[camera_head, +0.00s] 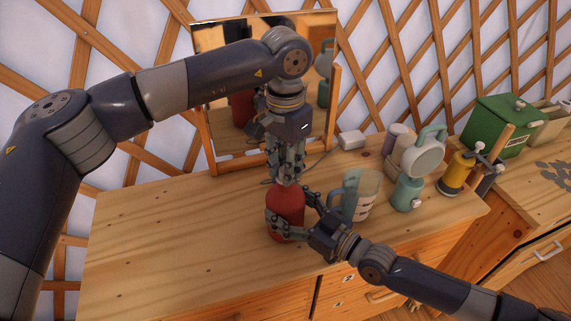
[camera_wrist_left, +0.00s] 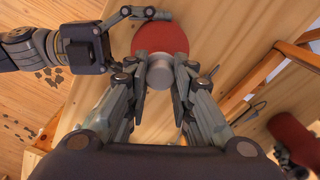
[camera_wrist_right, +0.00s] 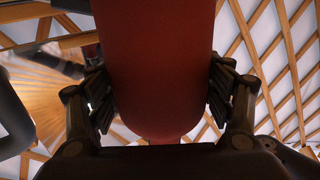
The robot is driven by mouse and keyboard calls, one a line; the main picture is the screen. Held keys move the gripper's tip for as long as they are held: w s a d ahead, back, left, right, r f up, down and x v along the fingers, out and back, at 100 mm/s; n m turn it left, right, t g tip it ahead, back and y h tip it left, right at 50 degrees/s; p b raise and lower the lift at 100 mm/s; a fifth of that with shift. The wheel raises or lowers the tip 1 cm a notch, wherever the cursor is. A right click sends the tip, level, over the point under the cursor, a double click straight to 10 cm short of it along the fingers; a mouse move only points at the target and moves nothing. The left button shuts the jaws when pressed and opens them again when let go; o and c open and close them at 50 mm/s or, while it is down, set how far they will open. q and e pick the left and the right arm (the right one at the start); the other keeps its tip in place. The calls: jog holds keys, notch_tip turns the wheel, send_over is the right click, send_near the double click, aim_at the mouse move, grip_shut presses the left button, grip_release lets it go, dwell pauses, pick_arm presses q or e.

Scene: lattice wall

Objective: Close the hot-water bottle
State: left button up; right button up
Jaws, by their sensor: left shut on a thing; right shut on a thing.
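The red hot-water bottle (camera_head: 287,207) stands upright on the wooden counter; its red top also shows in the left wrist view (camera_wrist_left: 160,36). My right gripper (camera_head: 291,212) is shut around the bottle's body from the front right. Its fingers lie on both sides of the red body in the right wrist view (camera_wrist_right: 158,70). My left gripper (camera_head: 287,180) points down above the bottle. It is shut on a grey cylindrical cap (camera_wrist_left: 160,72), held at the bottle's top. I cannot tell whether the cap is seated on the neck, which is hidden.
A mirror (camera_head: 222,130) in a wooden frame leans behind the bottle. A teal and cream mug (camera_head: 363,195) stands close to its right. The counter's left side (camera_head: 160,240) is clear.

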pick_arm(q)
jog(key=shift+m, duration=0.9)
jog(key=o, duration=0.7)
jog(key=shift+r, duration=2.3)
jog(key=shift+o, duration=0.3)
